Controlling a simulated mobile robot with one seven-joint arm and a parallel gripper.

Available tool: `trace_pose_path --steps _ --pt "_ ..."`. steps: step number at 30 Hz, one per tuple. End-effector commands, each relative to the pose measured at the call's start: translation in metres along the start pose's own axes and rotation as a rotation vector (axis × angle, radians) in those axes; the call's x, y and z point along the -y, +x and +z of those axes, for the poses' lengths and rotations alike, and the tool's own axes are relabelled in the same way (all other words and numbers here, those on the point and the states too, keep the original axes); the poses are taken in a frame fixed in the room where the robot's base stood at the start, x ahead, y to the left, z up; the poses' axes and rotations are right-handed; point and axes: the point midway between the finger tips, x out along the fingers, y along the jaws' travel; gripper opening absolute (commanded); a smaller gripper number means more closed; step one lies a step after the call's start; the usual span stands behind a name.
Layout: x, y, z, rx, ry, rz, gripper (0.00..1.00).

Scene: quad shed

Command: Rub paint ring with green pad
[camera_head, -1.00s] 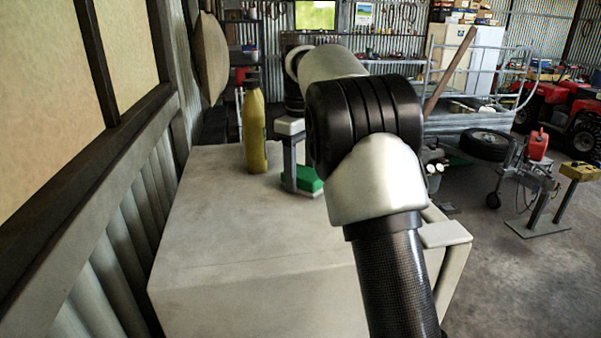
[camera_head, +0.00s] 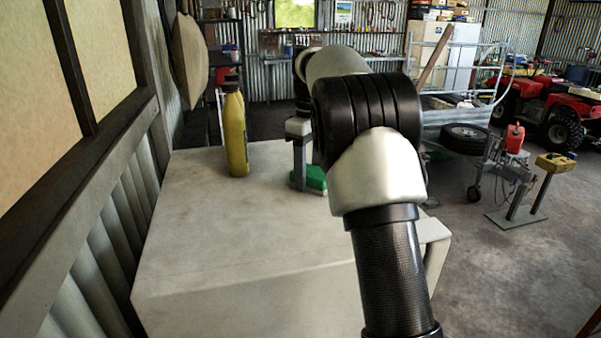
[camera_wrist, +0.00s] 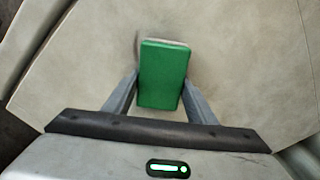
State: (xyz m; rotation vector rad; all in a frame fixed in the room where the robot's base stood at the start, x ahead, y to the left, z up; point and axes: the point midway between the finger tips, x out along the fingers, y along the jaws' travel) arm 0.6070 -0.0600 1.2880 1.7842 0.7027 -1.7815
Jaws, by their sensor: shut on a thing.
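The green pad (camera_wrist: 163,75) is between the fingers of my gripper (camera_wrist: 160,92) in the wrist view, which are shut on its sides. The pad lies flat at the pale worktop (camera_wrist: 255,60), with a light layer showing at its far edge. A faint brownish mark (camera_wrist: 137,45) shows just left of the pad's far end; it may be part of the paint ring, the rest of which I cannot see. In the head view the green pad (camera_head: 315,178) is partly hidden behind my arm, and my gripper (camera_head: 300,180) reaches down to the worktop.
A yellow bottle (camera_head: 236,135) with a dark cap stands on the worktop, left of my gripper. A corrugated wall (camera_head: 130,200) runs along the left side. The near part of the worktop (camera_head: 220,230) is clear.

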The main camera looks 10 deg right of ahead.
Motion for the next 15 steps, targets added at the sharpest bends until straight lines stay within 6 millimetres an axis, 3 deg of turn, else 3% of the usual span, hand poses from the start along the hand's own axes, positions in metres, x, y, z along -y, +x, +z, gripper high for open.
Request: trace_pose_path --steps 15 --pt "-0.024 0.001 0.022 0.002 0.003 0.000 0.30"
